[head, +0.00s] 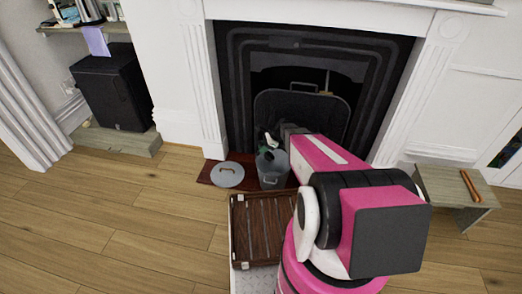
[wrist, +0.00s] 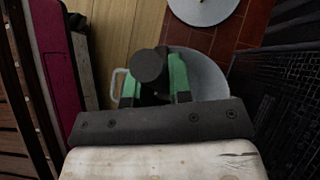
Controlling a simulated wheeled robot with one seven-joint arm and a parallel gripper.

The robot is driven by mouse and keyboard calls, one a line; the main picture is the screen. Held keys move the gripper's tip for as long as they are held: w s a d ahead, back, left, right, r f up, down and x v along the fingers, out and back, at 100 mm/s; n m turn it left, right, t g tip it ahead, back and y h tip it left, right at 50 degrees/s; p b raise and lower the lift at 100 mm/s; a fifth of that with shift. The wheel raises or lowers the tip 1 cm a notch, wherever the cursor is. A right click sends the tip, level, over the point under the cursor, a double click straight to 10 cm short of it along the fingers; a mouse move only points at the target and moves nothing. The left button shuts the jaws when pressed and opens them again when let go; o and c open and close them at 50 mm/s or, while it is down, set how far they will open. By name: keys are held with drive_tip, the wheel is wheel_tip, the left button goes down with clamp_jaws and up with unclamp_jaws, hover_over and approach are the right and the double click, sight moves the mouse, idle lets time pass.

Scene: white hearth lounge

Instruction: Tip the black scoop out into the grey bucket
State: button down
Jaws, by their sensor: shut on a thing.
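The grey bucket (head: 272,181) stands on the reddish hearth in front of the fireplace. It also shows in the wrist view (wrist: 211,78), beyond my fingers, with its handle at the left. My gripper (wrist: 152,88) has green finger pads and is shut on the black scoop (wrist: 150,66), whose round dark end shows between them. The rest of the scoop is hidden, so I cannot tell its tilt or what it holds. In the head view my gripper (head: 266,149) is over the bucket's mouth, partly covered by my arm.
A grey round lid (head: 227,176) lies left of the bucket on the hearth. A dark slatted wooden crate (head: 240,228) is in front. A black fire screen (head: 318,107) stands behind. A low stool (head: 440,187) is at the right. The floor at the left is clear.

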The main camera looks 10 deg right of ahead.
drive_tip(key=d+y, duration=0.8)
drive_tip(key=y, duration=0.1)
drive_tip(key=shift+w+d+g+y, duration=0.2)
drive_tip(key=shift+g+y, duration=0.1)
idle(1.0)
drive_tip(key=shift+r, duration=0.1)
idle(0.9)
drive_tip(key=s+a+h, duration=0.1)
drive_tip(key=a+h, duration=0.3)
drive_tip(key=s+a+f+n+h, duration=0.1)
drive_tip(key=a+h, duration=0.1)
drive_tip(key=shift+s+a, duration=0.1)
drive_tip(key=shift+s, duration=0.25)
drive_tip(key=h, duration=0.3)
drive_tip(key=w+r+h, duration=0.1)
drive_tip(key=h, duration=0.2)
drive_tip(key=a+r+m+t+h, duration=0.1)
drive_tip(key=h, duration=0.3)
drive_tip(key=shift+w, duration=0.25)
drive_tip(key=shift+w+a+r+h, duration=0.1)
drive_tip(key=shift+w+r+h, duration=0.15)
drive_tip(key=shift+r+h, duration=0.2)
drive_tip(key=shift+w+r+h, duration=0.2)
drive_tip(key=shift+r+h, duration=0.15)
drive_tip(key=shift+r, duration=0.1)
